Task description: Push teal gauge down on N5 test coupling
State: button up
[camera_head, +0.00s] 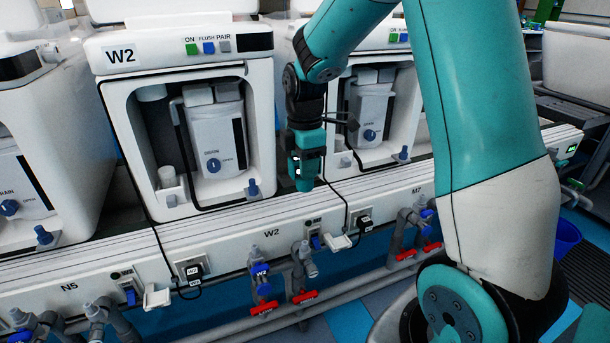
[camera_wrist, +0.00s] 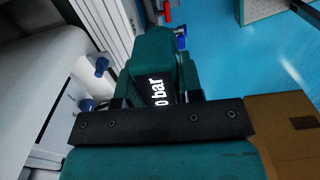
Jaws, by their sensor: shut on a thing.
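My gripper (camera_head: 308,152) is shut on the teal gauge (camera_head: 304,176) and holds it in the air in front of the W2 unit, above the white rail. In the wrist view the gauge (camera_wrist: 152,62) sits between the fingers of my gripper (camera_wrist: 155,98); white lettering on it reads "0 bar", partly covered. The N5 label (camera_head: 69,287) is on the rail at lower left. Grey pipe fittings (camera_head: 95,311) stand just below it, well to the left of the gauge and apart from it. I cannot tell which fitting is the test coupling.
W2 pipes with red handles (camera_head: 270,303) stick out below the rail. Black cables and plugs (camera_head: 193,270) hang along its front. Blue floor (camera_wrist: 240,60) is open.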

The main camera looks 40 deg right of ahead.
jog(key=shift+r+p, duration=2.4)
jog(key=shift+r, duration=0.15)
